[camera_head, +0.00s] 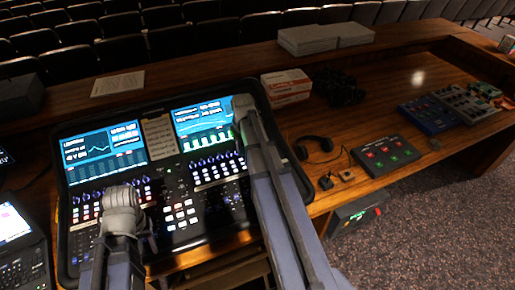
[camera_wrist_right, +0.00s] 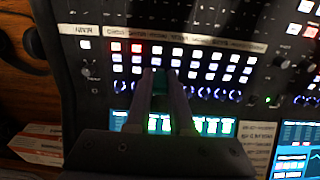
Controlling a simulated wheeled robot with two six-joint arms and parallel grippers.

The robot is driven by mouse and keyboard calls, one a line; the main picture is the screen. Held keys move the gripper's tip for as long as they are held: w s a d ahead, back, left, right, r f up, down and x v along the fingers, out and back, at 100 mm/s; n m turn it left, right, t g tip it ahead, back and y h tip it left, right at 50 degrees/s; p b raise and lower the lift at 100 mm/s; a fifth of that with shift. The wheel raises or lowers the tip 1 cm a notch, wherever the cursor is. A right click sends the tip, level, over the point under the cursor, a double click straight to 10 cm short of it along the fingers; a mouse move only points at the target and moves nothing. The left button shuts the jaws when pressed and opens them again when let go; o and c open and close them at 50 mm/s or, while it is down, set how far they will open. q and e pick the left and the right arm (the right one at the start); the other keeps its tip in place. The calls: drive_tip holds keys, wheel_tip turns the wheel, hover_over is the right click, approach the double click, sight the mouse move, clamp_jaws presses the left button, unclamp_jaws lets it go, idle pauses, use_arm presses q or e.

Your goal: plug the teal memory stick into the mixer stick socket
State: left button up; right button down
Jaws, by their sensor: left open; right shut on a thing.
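The mixer (camera_head: 165,190) is a wide black console with two lit screens and rows of knobs and buttons. It also fills most of the right wrist view (camera_wrist_right: 215,95). My right gripper (camera_head: 242,102) is over the right screen's edge in the head view. In the right wrist view its fingers (camera_wrist_right: 161,78) are shut on the teal memory stick (camera_wrist_right: 160,88), a small dark teal strip mostly hidden between them. I cannot tell whether the stick touches the mixer. My left gripper (camera_head: 122,198) is open over the mixer's lower left. I cannot make out the stick socket.
White-red boxes (camera_head: 287,86) and headphones (camera_head: 314,148) lie right of the mixer. A button box (camera_head: 386,155) and coloured devices (camera_head: 445,108) are farther right. A laptop (camera_head: 20,245) stands at the left. Paper stacks (camera_head: 325,38) lie at the back. Bare wood lies between the devices.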

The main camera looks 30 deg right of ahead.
drive_tip(key=p, duration=0.4)
approach(179, 168)
wheel_tip(179, 168, down, 3)
drive_tip(key=b, duration=0.8)
drive_tip(key=shift+w+r, duration=0.15)
drive_tip(key=shift+r, duration=0.1)
drive_tip(key=shift+f+b, duration=0.5)
drive_tip(key=shift+f, duration=0.05)
drive_tip(key=shift+f, duration=0.1)
drive_tip(key=shift+w+f+b, duration=0.1)
drive_tip(key=shift+f+b, duration=0.7)
drive_tip(key=shift+b, duration=0.1)
drive_tip(key=shift+d+f+b, duration=0.1)
drive_tip(key=shift+f+b, duration=0.55)
idle(0.6)
drive_tip(key=c, duration=0.7)
unclamp_jaws()
drive_tip(key=shift+r, duration=0.2)
